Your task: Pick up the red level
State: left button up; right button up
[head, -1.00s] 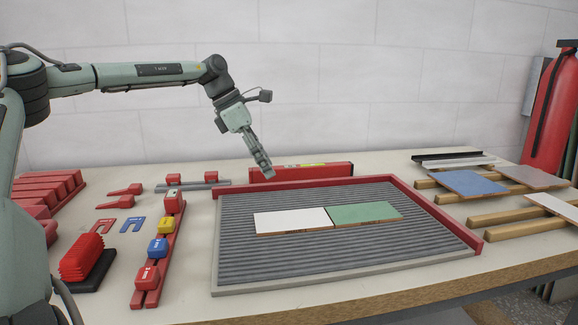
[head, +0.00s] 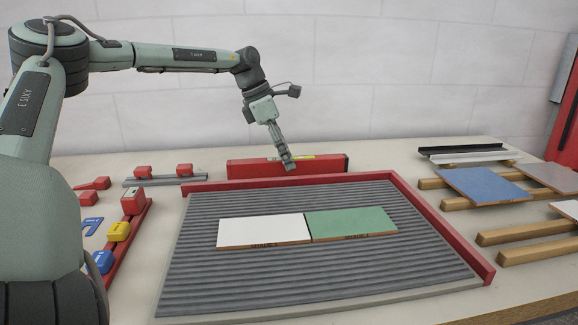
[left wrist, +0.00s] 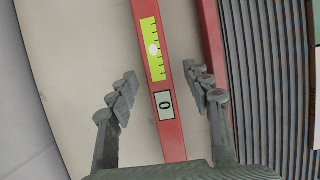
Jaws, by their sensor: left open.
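The red level (head: 250,172) lies along the back of the workbench, just behind the tray's red rim. It has a yellow-green vial on it. In the left wrist view the level (left wrist: 172,135) runs lengthwise between the two fingers, showing its vial and a small display reading 0. My left gripper (head: 288,161) is over the level, pointing down, with its fingers in front of part of it. In the left wrist view this gripper (left wrist: 161,82) is open, with a gap on each side of the level. My right gripper is not in view.
The ribbed grey tray (head: 330,278) with a red rim holds a white tile (head: 262,230) and a green tile (head: 350,223). Wooden bars (head: 520,228) and a blue tile (head: 484,188) lie at right. Red, yellow and blue pieces lie at left. A pale wall stands behind.

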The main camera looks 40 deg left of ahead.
pick_arm(q)
jog(key=shift+x, duration=1.2)
jog(key=shift+w, duration=0.1)
grip_shut()
